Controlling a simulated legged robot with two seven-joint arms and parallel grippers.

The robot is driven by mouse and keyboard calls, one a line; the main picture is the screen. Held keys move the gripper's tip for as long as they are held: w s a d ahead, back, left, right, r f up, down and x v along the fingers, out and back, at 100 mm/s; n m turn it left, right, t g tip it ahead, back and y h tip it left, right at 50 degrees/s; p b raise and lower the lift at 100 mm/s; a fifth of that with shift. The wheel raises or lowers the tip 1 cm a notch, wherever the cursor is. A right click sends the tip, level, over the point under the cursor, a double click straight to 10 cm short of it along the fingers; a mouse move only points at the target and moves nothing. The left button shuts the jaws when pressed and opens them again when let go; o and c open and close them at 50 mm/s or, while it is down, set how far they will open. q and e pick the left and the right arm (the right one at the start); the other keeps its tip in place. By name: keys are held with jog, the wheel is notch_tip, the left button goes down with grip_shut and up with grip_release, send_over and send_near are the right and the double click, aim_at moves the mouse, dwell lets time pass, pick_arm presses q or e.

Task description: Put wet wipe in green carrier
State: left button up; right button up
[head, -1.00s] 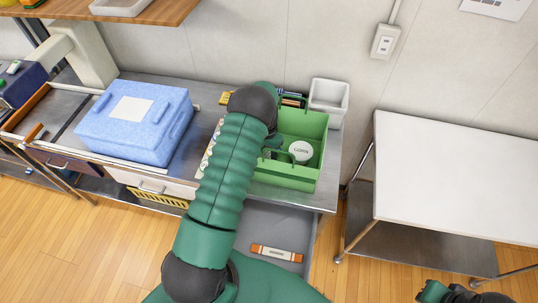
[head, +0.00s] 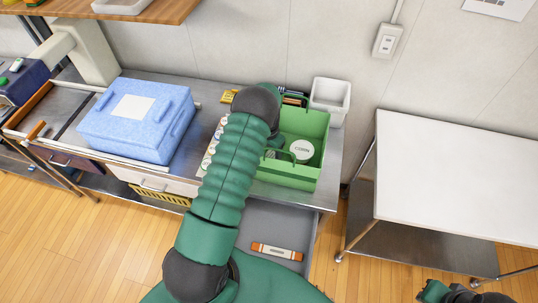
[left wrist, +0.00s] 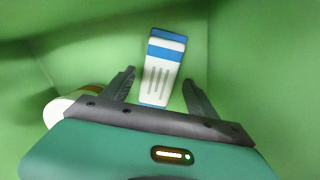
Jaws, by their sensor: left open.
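The green carrier (head: 292,178) stands on the metal counter, right of my left arm. In the left wrist view its green walls (left wrist: 260,60) surround my open left gripper (left wrist: 158,76). A white packet with blue bands (left wrist: 161,72), which looks like the wet wipe, lies in the carrier between the spread fingers, not visibly gripped. In the head view my arm hides this packet and most of the left gripper. A round white-lidded container (head: 301,150) sits in the carrier. My right gripper (head: 455,292) shows partly at the bottom right edge; its jaws are unclear.
A blue box (head: 137,128) stands on the counter at left. A white bin (head: 330,97) stands behind the carrier. An open grey drawer below holds an orange and white packet (head: 277,251). A bare white table (head: 455,170) stands at right.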

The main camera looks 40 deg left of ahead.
pick_arm(q)
notch_tip(320, 180, up, 11)
jog(key=b, duration=0.1)
jog(key=shift+b, duration=0.4)
jog(key=shift+r, duration=0.1)
